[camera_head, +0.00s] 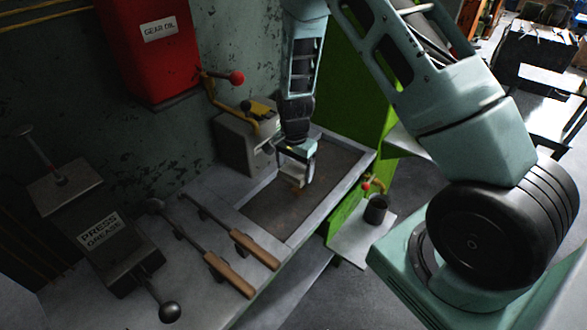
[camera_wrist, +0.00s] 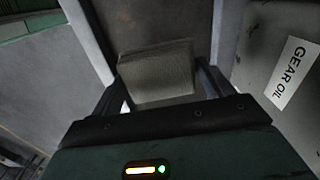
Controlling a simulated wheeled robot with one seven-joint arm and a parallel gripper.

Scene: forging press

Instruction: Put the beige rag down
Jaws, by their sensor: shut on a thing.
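The beige rag (camera_head: 292,181) is a small pale folded piece between the fingers of my gripper (camera_head: 297,160). In the wrist view, the rag (camera_wrist: 157,73) looks like a greyish-beige woven block, and my gripper (camera_wrist: 160,88) is shut on it with a finger at each side. In the head view the gripper points down over a shallow, brown-bottomed tray (camera_head: 330,222) with a grey rim. The rag hangs over the tray's back part. I cannot tell whether its lower edge touches the tray bottom.
A grey box (camera_head: 236,146) with a yellow-topped item stands behind the tray. A red gear oil tank (camera_head: 150,62) with a red-knobbed lever is on the wall. Two wooden-handled tools (camera_head: 228,272) lie left of the tray.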

